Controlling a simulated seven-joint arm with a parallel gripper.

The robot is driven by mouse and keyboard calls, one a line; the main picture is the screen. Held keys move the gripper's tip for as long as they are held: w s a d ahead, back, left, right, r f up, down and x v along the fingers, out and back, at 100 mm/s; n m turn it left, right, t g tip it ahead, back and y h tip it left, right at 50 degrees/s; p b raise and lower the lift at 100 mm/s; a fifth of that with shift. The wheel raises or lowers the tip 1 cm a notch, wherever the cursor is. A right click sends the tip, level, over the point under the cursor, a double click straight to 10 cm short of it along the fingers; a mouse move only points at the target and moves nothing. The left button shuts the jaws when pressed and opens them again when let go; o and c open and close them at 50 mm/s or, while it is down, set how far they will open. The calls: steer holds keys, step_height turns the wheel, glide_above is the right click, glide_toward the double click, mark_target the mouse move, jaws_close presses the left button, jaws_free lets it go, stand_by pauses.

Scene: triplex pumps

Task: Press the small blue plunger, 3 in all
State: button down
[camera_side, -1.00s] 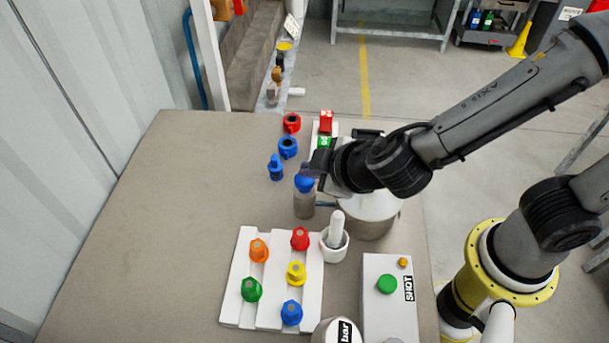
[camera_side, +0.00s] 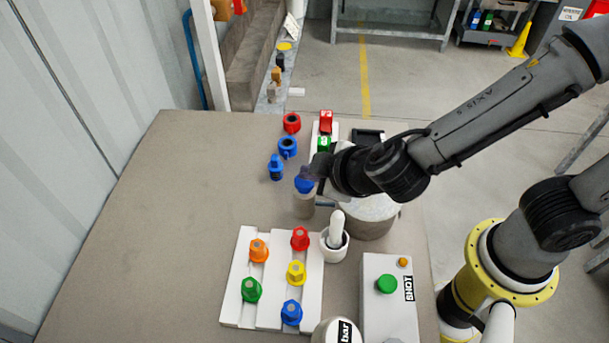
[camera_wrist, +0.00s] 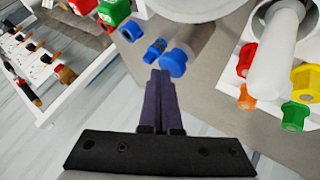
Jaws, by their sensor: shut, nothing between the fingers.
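A grey cylinder with a blue cap (camera_side: 304,186) stands upright on the table; the cap also shows in the wrist view (camera_wrist: 173,63). My gripper (camera_wrist: 160,73) is shut and empty, its dark fingers together. Its tips lie just beside the cap in the wrist view. In the side view my gripper (camera_side: 308,173) is right over the cap and partly hides it; I cannot tell whether they touch. A smaller blue piece (camera_side: 276,168) and a blue ring-shaped piece (camera_side: 287,147) stand behind it to the left. Which blue part is the small plunger is not clear.
A white mortar with a pestle (camera_side: 336,232) stands in front, beside a white rack (camera_side: 241,309) with several coloured knobs. A box with a green button (camera_side: 387,284) is at the front right. A wide metal pot (camera_side: 371,222) sits under my arm. The table's left side is clear.

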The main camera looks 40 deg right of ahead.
mark_target(310, 183)
steer(key=shift+f, duration=0.6)
stand_by(0.6)
steer(key=shift+r, duration=1.45)
steer(key=shift+r, duration=2.55)
